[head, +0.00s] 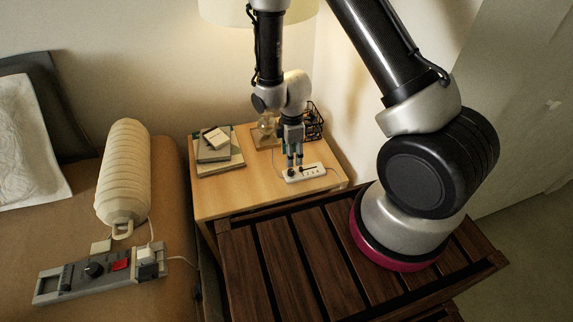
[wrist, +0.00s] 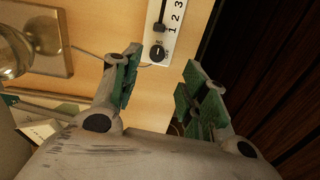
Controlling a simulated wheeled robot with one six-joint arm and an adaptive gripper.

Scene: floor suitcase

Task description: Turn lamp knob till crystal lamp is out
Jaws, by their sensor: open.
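A white control strip (head: 316,173) lies on the bedside table; it also shows in the wrist view (wrist: 176,40). It carries a small round black knob (wrist: 157,52) at its near end, a black slider (wrist: 160,24) and the numbers 1, 2, 3. My gripper (head: 294,164) points down over the knob end of the strip. In the wrist view its two green-padded fingers (wrist: 161,68) are apart, with the knob in line with the gap; contact cannot be told. A pale lampshade (head: 228,12) at the top looks warmly lit; the glass lamp body (head: 264,132) stands partly hidden behind my arm.
Books (head: 214,150) lie at the table's left and a black wire basket (head: 313,118) stands behind my gripper. A grey panel (head: 75,284) with a black knob and red switch lies on the bed beside a ribbed cream cylinder (head: 125,170). A slatted dark wood surface (head: 290,265) is in front.

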